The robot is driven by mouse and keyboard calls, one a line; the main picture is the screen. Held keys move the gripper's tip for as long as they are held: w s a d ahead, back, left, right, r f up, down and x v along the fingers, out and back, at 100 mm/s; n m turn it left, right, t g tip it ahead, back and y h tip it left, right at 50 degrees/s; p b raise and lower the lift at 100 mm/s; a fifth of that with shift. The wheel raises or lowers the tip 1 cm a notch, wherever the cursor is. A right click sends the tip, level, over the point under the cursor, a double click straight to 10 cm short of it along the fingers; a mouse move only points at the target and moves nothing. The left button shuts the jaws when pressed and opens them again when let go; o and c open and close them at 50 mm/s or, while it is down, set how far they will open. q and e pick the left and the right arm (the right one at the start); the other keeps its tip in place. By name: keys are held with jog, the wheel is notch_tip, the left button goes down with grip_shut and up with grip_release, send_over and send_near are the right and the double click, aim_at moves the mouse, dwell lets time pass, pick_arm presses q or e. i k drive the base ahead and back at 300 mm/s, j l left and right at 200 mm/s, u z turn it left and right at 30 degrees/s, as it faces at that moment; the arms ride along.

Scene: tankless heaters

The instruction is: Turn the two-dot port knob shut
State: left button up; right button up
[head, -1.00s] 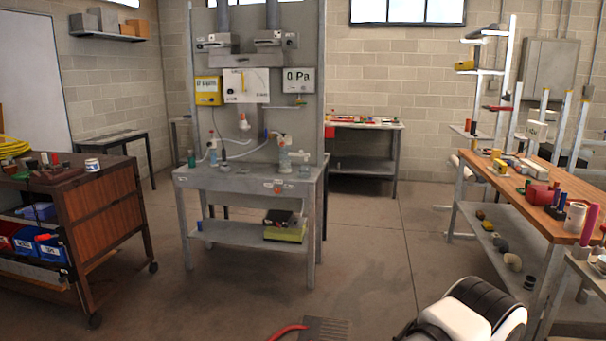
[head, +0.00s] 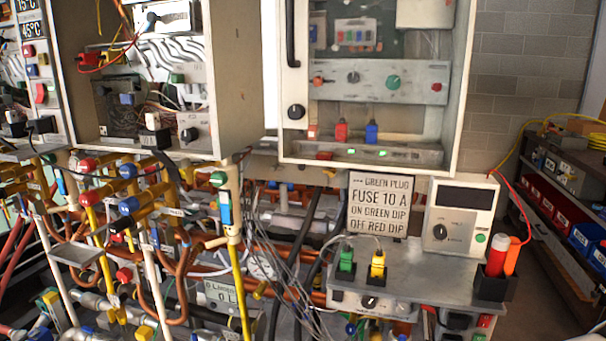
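No dot marks are legible, so I cannot tell which knob is the two-dot port knob. Coloured round knobs top the pipes on the left: red (head: 87,165), blue (head: 127,170) and green (head: 218,179). A grey knob (head: 353,77) and a green knob (head: 393,82) sit on the panel inside the open cabinet. A black knob (head: 370,302) is on the bench box front, below the green and yellow plugs. Neither of my grippers shows.
The open cabinet (head: 467,60) hangs above the bench top (head: 410,272). A "FUSE 10 A" sign (head: 378,203), a white meter box (head: 460,210) and a black holder (head: 495,284) stand there. Dense pipes and loose cables crowd the left and middle. Shelves with bins are at right.

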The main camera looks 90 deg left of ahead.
aim_at(213, 206)
jog(key=u, duration=3.15)
jog(key=i+j+z, duration=0.1)
jog(key=j, duration=0.2)
jog(key=i+j+z, duration=0.1)
jog(key=j, duration=0.15)
jog(key=i+j+z, duration=0.15)
jog(key=j, duration=0.15)
jog(key=k+z, duration=0.4)
jog(key=k, duration=0.15)
jog(key=i, duration=0.5)
jog(key=l, duration=0.05)
